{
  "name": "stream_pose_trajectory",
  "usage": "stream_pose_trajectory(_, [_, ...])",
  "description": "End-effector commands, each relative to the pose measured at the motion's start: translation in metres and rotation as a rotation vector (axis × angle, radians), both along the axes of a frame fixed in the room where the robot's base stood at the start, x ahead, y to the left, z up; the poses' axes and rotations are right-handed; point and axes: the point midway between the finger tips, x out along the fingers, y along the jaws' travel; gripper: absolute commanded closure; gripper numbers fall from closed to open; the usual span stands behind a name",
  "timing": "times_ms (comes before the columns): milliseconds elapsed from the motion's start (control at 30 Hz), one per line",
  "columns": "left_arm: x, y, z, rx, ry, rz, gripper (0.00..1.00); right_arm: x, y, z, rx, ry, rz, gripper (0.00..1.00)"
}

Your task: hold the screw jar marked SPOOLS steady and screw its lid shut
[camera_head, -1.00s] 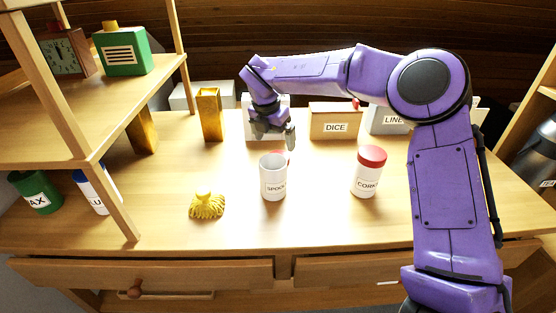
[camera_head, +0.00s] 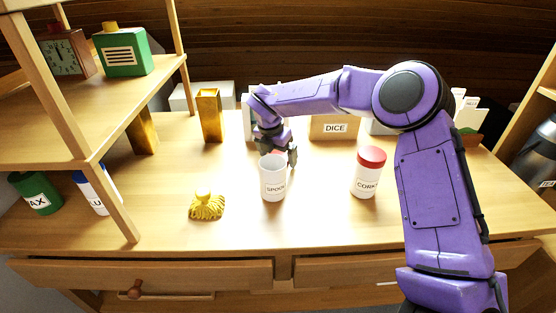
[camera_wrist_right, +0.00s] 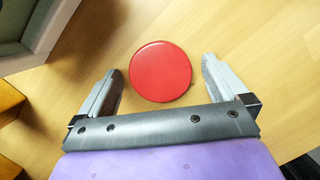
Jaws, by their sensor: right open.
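The screw jar marked SPOOLS (camera_head: 272,184) stands upright and open-topped on the table, white, with no lid on it. A red lid lies on the table just behind the jar, mostly hidden by it in the head view. In the right wrist view the red lid (camera_wrist_right: 160,71) shows as a full disc between the fingertips. My right gripper (camera_head: 279,158) is open above and behind the jar, pointing down, with its fingers on either side of the lid and apart from it. My left gripper is not in view.
A jar marked CORKS (camera_head: 368,176) with a red lid stands right of the SPOOLS jar. A yellow brush-like thing (camera_head: 207,206) lies at left. A DICE box (camera_head: 334,128) and a gold vase (camera_head: 210,116) stand behind. The front of the table is clear.

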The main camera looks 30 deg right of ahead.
Motion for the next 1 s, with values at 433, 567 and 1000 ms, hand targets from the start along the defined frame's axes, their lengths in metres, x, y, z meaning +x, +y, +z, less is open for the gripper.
stream_pose_trajectory(433, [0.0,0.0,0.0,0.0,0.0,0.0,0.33,0.0,0.0,0.001,0.0,-0.001,0.0,0.57])
stream_pose_trajectory(567, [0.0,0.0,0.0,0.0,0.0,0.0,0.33,0.0,0.0,0.001,0.0,-0.001,0.0,0.57])
stream_pose_trajectory(1000, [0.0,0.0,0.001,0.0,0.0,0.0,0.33,-0.003,0.002,0.048,0.001,-0.004,-0.001,0.57])
